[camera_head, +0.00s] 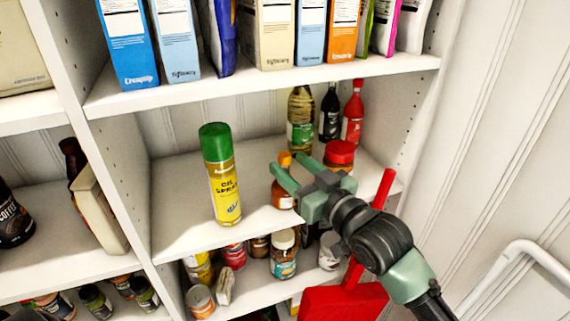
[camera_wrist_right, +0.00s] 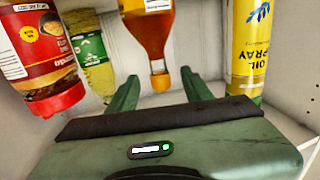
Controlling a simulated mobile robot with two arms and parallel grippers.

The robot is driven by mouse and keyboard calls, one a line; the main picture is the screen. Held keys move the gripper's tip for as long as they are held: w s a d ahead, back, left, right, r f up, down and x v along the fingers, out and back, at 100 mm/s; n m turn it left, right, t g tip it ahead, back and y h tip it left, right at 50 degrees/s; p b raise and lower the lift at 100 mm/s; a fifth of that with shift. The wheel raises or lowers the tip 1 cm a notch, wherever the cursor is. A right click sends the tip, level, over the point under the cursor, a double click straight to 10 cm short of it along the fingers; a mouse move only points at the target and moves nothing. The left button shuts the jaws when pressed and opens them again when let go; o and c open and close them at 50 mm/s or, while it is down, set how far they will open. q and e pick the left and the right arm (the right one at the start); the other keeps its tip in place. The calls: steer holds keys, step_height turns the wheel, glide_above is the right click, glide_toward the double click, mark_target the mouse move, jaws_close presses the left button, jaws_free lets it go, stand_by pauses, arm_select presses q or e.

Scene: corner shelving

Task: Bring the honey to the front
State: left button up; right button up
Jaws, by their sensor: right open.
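The honey (camera_head: 282,197) is a small amber bottle with an orange cap, standing on the middle shelf (camera_head: 178,230). My right gripper (camera_head: 287,164) is open, and its near finger crosses in front of the bottle's upper part. In the right wrist view, which shows things upside down, the honey bottle (camera_wrist_right: 148,28) lines up with the gap between the open fingers (camera_wrist_right: 160,80), with clear space at both sides. Whether the fingertips reach around it is hard to tell. My left gripper is not in view.
A green-capped oil spray can (camera_head: 222,180) stands left of the honey, also close in the wrist view (camera_wrist_right: 250,40). A red-lidded jar (camera_head: 339,154) is close on the right. An oil bottle (camera_head: 300,122) and a red bottle (camera_head: 352,115) stand behind. The shelf above (camera_head: 260,86) holds boxes.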

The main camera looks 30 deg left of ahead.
steer(key=b+v, duration=0.1)
steer(key=v, duration=0.3)
steer(key=shift+s+d, duration=0.2)
steer(key=shift+d, duration=0.1)
